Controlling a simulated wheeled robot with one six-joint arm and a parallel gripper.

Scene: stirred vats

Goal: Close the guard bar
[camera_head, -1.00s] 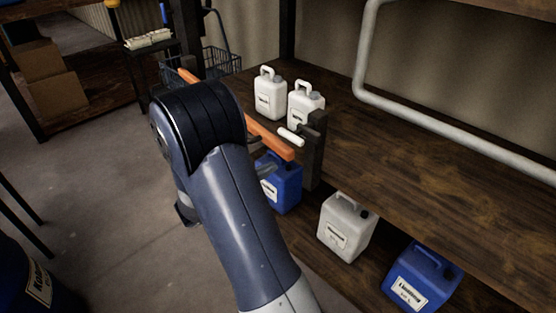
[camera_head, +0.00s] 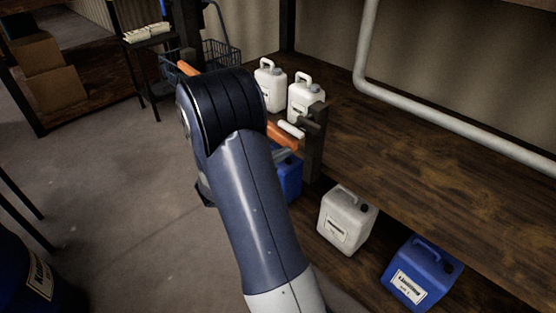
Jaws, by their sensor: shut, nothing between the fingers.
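The guard bar (camera_head: 283,137) is orange and runs along the front of the shelf. My arm covers its middle; its far end shows at the upper left. Its near end is close to a dark upright post (camera_head: 315,150) at the shelf's front edge, and I cannot tell whether they touch. A short white cylinder (camera_head: 291,130) sits just behind that end, beside the post. My gripper (camera_head: 282,154) is mostly hidden behind my arm. Only a grey tip shows, just below the bar's near end, shut and empty. Contact with the bar cannot be told.
Two white jugs (camera_head: 304,98) stand on the wooden shelf (camera_head: 420,180) behind the bar. Below are a white canister (camera_head: 345,222), a blue canister (camera_head: 421,275) and another blue one (camera_head: 289,178) partly behind my arm. A pale pipe (camera_head: 450,122) runs along the back.

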